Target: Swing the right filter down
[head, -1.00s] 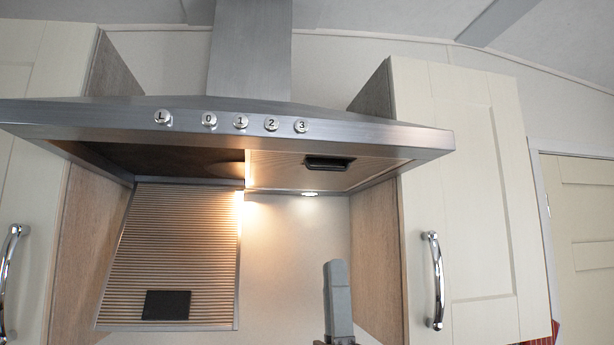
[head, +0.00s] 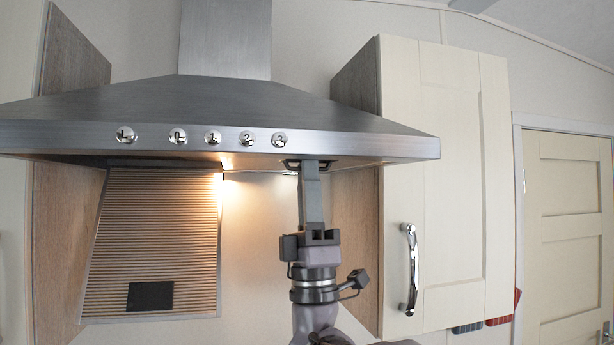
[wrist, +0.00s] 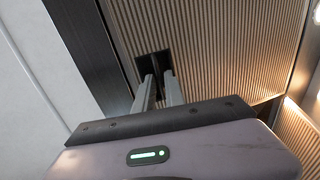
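The right filter (wrist: 215,50) is a ribbed panel, up in the underside of the hood. It fills much of the wrist view; the head view sees it almost edge-on. Its dark handle (wrist: 152,64) also shows partly in the head view (head: 290,163), behind the hood's front edge. My gripper (wrist: 158,78) points up with its fingertips at the handle. A narrow gap shows between the fingers. Whether they are closed on the handle or only beside it, I cannot tell.
The left filter (head: 160,225) hangs down, with a black handle. The steel hood (head: 220,120) has a row of round buttons on its front. A cream cupboard (head: 450,180) with a chrome handle (head: 410,270) stands close right of my arm.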

